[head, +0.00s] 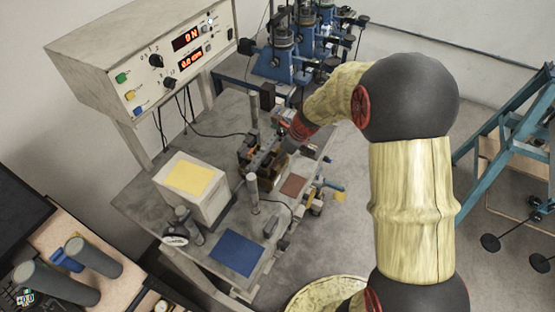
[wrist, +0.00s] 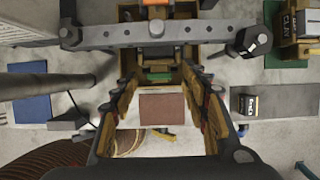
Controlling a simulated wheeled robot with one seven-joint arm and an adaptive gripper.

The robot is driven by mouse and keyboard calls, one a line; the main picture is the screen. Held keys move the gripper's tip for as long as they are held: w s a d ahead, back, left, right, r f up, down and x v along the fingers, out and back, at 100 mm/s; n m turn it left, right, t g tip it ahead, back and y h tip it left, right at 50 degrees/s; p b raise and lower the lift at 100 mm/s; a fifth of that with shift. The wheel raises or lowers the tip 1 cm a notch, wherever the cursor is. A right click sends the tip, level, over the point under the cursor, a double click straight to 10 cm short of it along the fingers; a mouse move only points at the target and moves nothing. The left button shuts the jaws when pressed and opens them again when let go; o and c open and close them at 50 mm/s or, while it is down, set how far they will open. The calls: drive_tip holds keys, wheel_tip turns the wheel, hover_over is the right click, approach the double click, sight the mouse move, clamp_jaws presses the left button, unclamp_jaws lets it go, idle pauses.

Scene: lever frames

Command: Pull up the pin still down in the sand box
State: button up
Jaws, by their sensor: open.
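My gripper (wrist: 159,82) is open and points down, with its two fingers spread and nothing held between them. In the head view my gripper (head: 272,156) is over the middle of the bench, at the dark shear-box assembly. The wrist view shows a brass-coloured box frame (wrist: 184,77) with a green strip (wrist: 158,76) between the fingertips. I cannot make out which box is the sand box or tell a raised pin from a lowered one. My arm hides part of the assembly in the head view.
A grey bar (wrist: 200,33) crosses the wrist view beyond the fingers. A box labelled CLAY (wrist: 296,27) is at upper right. Posts (head: 252,194) stand near the gripper. A white block (head: 215,205) and blue mat (head: 237,252) lie left and in front.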

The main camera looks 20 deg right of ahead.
drive_tip(key=v, duration=1)
drive_tip(key=shift+r, duration=0.2)
idle(0.4)
drive_tip(key=s+a+r+n+t+h+b, duration=0.1)
drive_tip(key=s+n+b, duration=0.4)
drive_tip(key=s+n, duration=0.8)
drive_tip(key=s+a+r+n+t+h+b, duration=0.1)
drive_tip(key=s+n+b, duration=0.4)
drive_tip(key=s+n, duration=0.8)
wheel_tip(320, 180, up, 2)
drive_tip(key=shift+s+a+r+n+h, duration=0.2)
drive_tip(key=shift+s+a+n+h, duration=0.05)
drive_tip(key=shift+a+n+h, duration=0.3)
